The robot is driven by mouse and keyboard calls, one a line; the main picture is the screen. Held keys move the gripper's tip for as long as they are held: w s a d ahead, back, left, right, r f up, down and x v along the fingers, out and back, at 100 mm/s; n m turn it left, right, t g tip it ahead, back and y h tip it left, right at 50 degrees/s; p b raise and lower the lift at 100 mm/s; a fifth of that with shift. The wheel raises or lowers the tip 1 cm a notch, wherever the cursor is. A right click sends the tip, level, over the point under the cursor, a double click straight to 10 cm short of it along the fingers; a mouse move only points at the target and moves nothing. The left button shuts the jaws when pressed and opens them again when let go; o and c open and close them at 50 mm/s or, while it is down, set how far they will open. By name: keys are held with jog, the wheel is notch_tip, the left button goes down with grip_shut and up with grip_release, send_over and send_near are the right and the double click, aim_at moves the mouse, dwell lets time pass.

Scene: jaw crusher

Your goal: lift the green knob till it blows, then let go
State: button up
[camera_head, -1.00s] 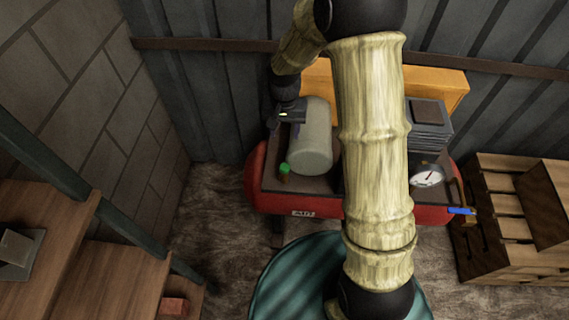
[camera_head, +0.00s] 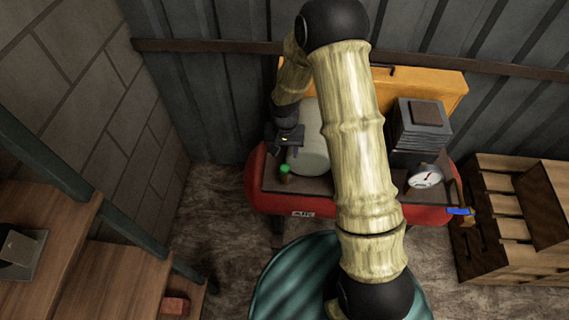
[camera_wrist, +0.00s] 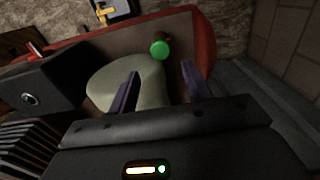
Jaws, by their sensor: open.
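The green knob (camera_head: 285,169) tops a short brown stem at the front left of the red compressor's (camera_head: 275,203) dark top plate. My gripper (camera_head: 285,150) is just behind and above the knob, beside the pale grey cylinder (camera_head: 309,160). In the wrist view the green knob (camera_wrist: 160,49) lies beyond the fingertips, roughly between their lines. My gripper (camera_wrist: 163,75) is open there, with two dark purple fingers apart and nothing between them. My arm covers part of the compressor's middle in the head view.
A pressure gauge (camera_head: 424,177), a blue-handled valve (camera_head: 460,211) and a dark finned block (camera_head: 420,127) are on the right. A wooden crate (camera_head: 500,210) stands right of the compressor. Wooden steps (camera_head: 110,285) are at lower left. Bare floor (camera_head: 215,220) lies left of the compressor.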

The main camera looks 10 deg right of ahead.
aim_at(284, 167)
notch_tip(284, 167, down, 8)
jog(key=shift+f+p, duration=0.1)
jog(key=shift+p, duration=0.3)
jog(key=shift+c, duration=0.2)
